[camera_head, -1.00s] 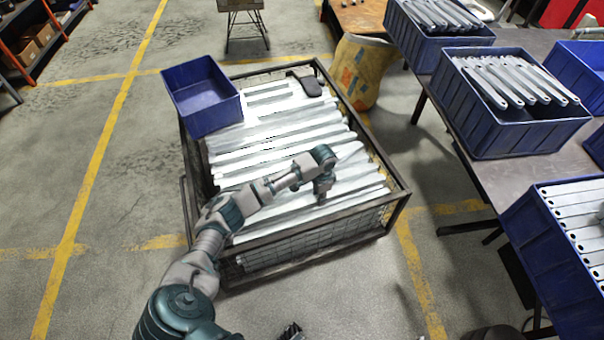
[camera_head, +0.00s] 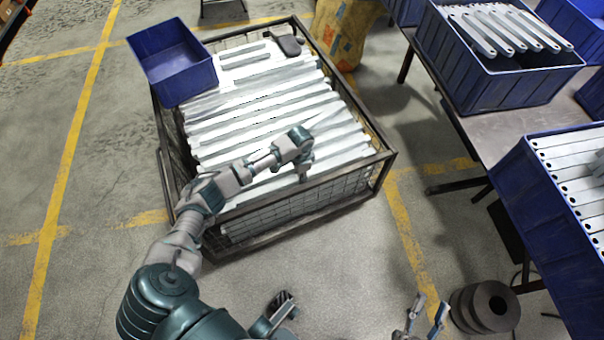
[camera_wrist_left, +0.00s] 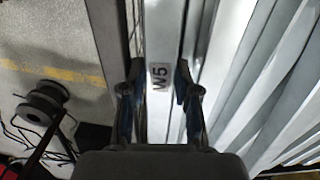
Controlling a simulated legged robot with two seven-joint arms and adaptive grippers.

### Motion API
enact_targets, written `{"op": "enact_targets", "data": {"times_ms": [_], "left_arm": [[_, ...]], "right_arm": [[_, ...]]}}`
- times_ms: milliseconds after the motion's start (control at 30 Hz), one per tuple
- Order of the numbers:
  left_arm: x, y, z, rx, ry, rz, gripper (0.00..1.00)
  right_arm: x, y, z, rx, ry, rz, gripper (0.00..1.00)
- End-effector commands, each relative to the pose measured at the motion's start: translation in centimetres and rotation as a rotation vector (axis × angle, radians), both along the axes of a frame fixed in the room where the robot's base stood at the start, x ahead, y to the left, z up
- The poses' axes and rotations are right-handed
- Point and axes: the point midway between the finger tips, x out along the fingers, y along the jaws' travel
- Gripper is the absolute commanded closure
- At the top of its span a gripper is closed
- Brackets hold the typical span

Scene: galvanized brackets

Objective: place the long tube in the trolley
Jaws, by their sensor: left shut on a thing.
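The trolley (camera_head: 376,178), a dark-framed mesh cage, stands in the middle of the head view, full of long pale bars lying side by side. My left gripper (camera_head: 303,176) reaches over its near right part. In the left wrist view, my left gripper (camera_wrist_left: 160,100) is shut on a long grey tube (camera_wrist_left: 160,40) with a "W5" label.
A blue bin (camera_head: 178,75) sits on the trolley's far left corner, with a dark object (camera_head: 287,45) at the far edge. Blue crates of grey parts (camera_head: 455,70) stand on a table (camera_head: 500,135) at right. Dark discs (camera_head: 490,306) are at bottom right. Floor left of the trolley is clear.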

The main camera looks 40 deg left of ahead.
Motion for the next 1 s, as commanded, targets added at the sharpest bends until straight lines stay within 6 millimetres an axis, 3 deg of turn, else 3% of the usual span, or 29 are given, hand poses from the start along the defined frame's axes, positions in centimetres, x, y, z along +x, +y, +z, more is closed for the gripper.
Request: {"op": "enact_targets", "data": {"times_ms": [200, 233, 267, 733, 867, 1000], "left_arm": [[0.1, 0.1, 0.1, -0.001, -0.003, 0.002, 1.0], [0.0, 0.1, 0.0, 0.0, -0.001, 0.002, 0.67], [0.0, 0.1, 0.0, 0.0, -0.001, 0.002, 0.59], [0.0, 0.1, 0.2, 0.001, 0.0, 0.001, 0.59], [0.1, 0.1, 1.5, -0.001, -0.003, 0.002, 0.59], [0.2, 0.1, 4.1, 0.0, -0.007, 0.002, 0.59]], "right_arm": [[0.0, 0.1, 0.1, -0.001, 0.001, 0.0, 0.6], [0.0, 0.1, 0.1, -0.001, 0.001, 0.0, 0.6], [0.1, 0.1, 0.0, -0.001, 0.003, 0.0, 0.6], [0.3, 0.1, 0.0, -0.001, 0.004, -0.001, 0.6], [0.5, 0.1, -0.6, -0.025, 0.074, 0.001, 0.6], [1.0, 0.1, -2.3, -0.072, 0.221, 0.002, 0.6]]}}
